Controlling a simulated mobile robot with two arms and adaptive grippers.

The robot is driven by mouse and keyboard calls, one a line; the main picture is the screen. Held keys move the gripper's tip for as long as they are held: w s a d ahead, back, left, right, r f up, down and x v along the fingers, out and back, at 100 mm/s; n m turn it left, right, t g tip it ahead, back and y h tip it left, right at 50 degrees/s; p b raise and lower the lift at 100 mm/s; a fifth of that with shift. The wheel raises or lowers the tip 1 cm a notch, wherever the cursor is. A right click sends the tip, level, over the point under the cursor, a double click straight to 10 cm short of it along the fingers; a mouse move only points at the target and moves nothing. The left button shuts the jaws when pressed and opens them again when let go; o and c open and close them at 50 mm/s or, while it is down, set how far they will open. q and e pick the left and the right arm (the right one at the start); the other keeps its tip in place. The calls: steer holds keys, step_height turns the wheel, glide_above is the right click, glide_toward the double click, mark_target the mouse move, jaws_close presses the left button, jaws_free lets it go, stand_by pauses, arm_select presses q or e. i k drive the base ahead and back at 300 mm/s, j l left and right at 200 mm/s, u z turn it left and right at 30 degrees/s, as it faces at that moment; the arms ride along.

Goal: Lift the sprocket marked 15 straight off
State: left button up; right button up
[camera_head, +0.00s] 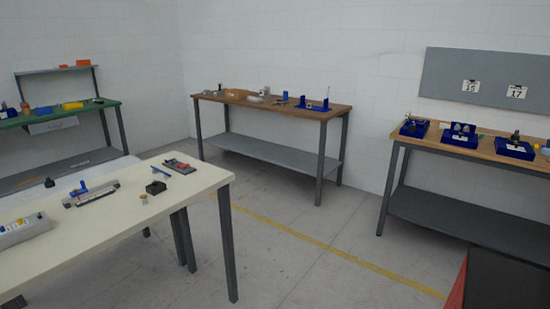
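Neither of my grippers shows in the head view. I cannot make out a sprocket marked 15; the small parts on the benches are too far off to read. The wooden bench at the right (470,147) bears several blue trays, among them a left one (407,130), a middle one (450,139) and a right one (510,152), with small dark or grey parts in them.
A cream table (110,232) with small devices stands at the near left. A wooden bench (275,105) is at the back, a green-topped bench (70,116) at the far left. A dark, red-edged block (500,285) fills the lower right corner. Open floor with a yellow line (330,247) lies between.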

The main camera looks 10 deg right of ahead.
mark_target(513, 139)
steer(key=i+j+z, duration=0.1)
steer(key=i+j, duration=0.2)
steer(key=i, duration=0.2)
steer(key=i+j+z, duration=0.1)
steer(key=i+j, duration=0.2)
steer(key=i, duration=0.2)
steer(key=i+l+z, duration=0.15)
steer(key=i+z, duration=0.7)
steer(key=i+j+z, duration=0.15)
steer(key=i+z, duration=0.45)
steer(key=i, duration=0.5)
steer(key=i+z, duration=0.2)
steer(key=i, duration=0.45)
steer(key=i+j+z, duration=0.2)
steer(key=i, duration=0.5)
steer(key=i+l+z, duration=0.15)
steer(key=i+z, duration=1)
steer(key=i+l+u, duration=0.35)
steer(key=i+l, duration=0.6)
